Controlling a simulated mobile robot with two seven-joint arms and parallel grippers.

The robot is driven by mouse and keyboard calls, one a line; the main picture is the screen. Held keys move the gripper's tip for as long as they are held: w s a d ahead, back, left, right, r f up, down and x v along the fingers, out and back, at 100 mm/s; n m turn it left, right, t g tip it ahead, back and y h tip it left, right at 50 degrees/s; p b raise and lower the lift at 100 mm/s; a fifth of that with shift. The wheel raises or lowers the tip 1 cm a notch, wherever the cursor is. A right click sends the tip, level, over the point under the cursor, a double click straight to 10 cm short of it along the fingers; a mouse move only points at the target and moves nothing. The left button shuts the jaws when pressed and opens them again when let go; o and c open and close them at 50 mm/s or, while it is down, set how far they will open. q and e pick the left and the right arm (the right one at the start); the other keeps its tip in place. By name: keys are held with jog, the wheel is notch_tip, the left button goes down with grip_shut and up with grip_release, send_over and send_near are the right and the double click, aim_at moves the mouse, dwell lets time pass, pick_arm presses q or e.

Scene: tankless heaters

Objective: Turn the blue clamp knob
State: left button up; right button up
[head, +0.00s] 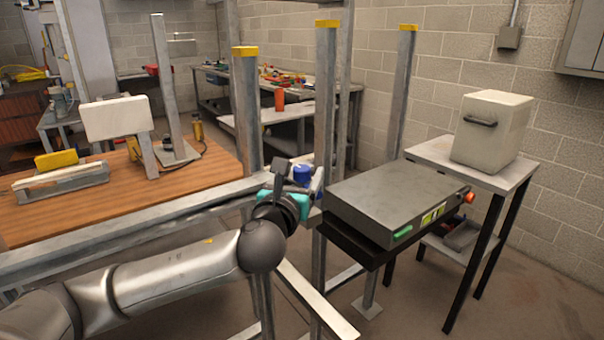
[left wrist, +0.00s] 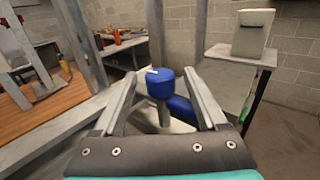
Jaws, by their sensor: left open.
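The blue clamp knob (head: 301,174) sits near the metal rail, by the left end of the grey flat unit. In the left wrist view the round knob (left wrist: 160,83) has a small white mark on top and a blue body (left wrist: 182,108) below and right of it. My left gripper (head: 290,170) reaches the knob from the near side, its hand partly hiding the clamp. In the left wrist view its two fingers (left wrist: 165,78) are spread wide, one on each side of the knob, with gaps showing. My right gripper is in neither view.
The grey flat unit (head: 395,196) rests on a black stand right of the knob. Upright metal posts (head: 326,100) with yellow caps stand close behind. A wooden table (head: 100,205) is at the left. A side table (head: 480,165) carries a pale box (head: 490,135).

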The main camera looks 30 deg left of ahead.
pick_arm(q)
jog(key=shift+x, duration=0.8)
grip_shut()
